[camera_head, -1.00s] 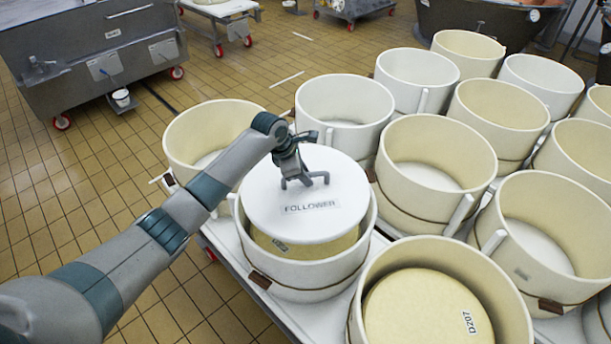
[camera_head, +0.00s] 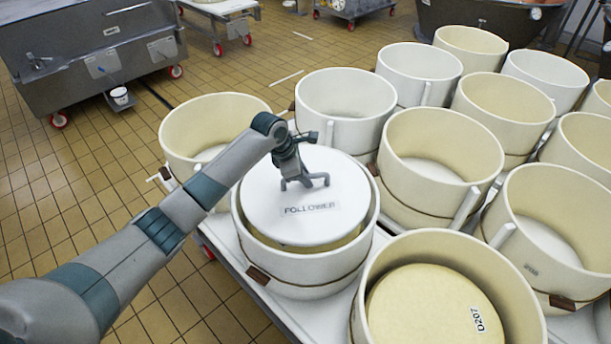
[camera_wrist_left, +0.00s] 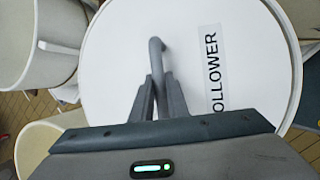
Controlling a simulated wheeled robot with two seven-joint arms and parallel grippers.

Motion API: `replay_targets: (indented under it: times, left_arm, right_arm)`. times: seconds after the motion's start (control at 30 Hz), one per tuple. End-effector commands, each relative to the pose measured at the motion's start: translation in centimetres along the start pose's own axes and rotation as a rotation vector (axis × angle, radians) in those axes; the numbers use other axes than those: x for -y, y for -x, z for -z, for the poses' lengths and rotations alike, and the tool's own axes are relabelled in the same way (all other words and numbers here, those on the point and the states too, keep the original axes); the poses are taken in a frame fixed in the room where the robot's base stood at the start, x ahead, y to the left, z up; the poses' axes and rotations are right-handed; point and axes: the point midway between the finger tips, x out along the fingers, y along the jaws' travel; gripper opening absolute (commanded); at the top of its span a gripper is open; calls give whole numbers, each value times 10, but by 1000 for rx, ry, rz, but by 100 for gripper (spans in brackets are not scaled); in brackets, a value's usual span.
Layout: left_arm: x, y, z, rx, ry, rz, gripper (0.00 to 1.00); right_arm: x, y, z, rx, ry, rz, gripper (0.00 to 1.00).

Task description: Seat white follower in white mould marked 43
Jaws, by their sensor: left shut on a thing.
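The white follower (camera_head: 305,205) is a round disc with a "FOLLOWER" label and a grey handle on top. It sits over the white mould (camera_head: 305,268), near the rim, with a strip of yellow cheese showing below its front edge. My left gripper (camera_head: 304,182) is shut on the follower's handle; the follower (camera_wrist_left: 240,70) also fills most of the left wrist view, with the left gripper (camera_wrist_left: 157,85) at its handle. The number 43 cannot be read on the mould. My right gripper is not in view.
Several cream and white moulds crowd the table to the right and behind, one close by (camera_head: 440,160). A mould in front holds a yellow cheese (camera_head: 430,308) marked D207. Tiled floor lies open to the left, with a steel cabinet (camera_head: 95,55) beyond.

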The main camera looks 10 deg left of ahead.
Motion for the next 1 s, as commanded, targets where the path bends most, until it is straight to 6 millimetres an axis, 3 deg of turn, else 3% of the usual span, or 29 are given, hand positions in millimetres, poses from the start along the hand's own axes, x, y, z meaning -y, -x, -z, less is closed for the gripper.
replay_targets:
  times: [1.0]
  left_arm:
    - [11, -62, 23, 6, -1, -4, 0]
  right_arm:
    - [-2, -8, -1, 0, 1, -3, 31]
